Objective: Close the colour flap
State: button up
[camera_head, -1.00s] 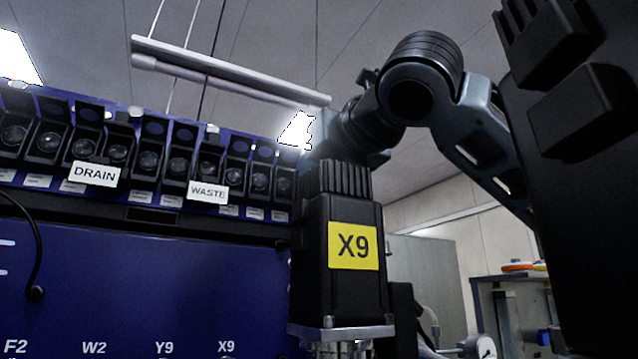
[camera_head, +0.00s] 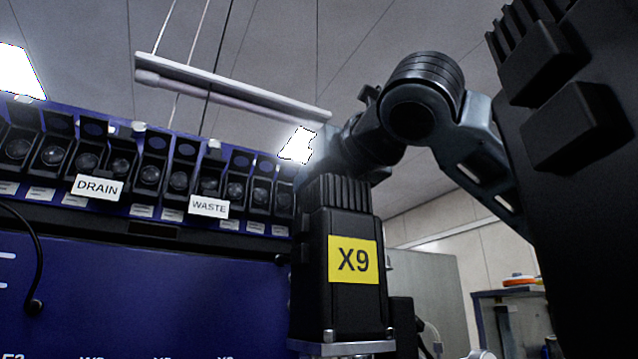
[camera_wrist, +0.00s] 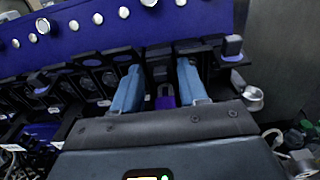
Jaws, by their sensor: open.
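A row of black valve units with raised flaps runs along the top of the blue panel (camera_head: 150,290) in the head view; I cannot tell there which one is the colour flap. In the wrist view, my gripper (camera_wrist: 160,74) has its two blue fingers apart over the black row. A small purple piece (camera_wrist: 165,101) shows between the fingers, near their bases; it may belong to the colour flap, but I cannot tell. No contact with the fingers is visible. In the head view the gripper is hidden behind the X9 motor.
DRAIN (camera_head: 98,187) and WASTE (camera_head: 209,207) tags mark the row. A grey rail (camera_head: 230,87) hangs above. Tubing and clutter (camera_wrist: 296,150) lie at lower right in the wrist view.

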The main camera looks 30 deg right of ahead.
jog(key=s+b, duration=0.1)
jog(key=s, duration=0.6)
jog(key=shift+s, duration=0.25)
dwell(0.3)
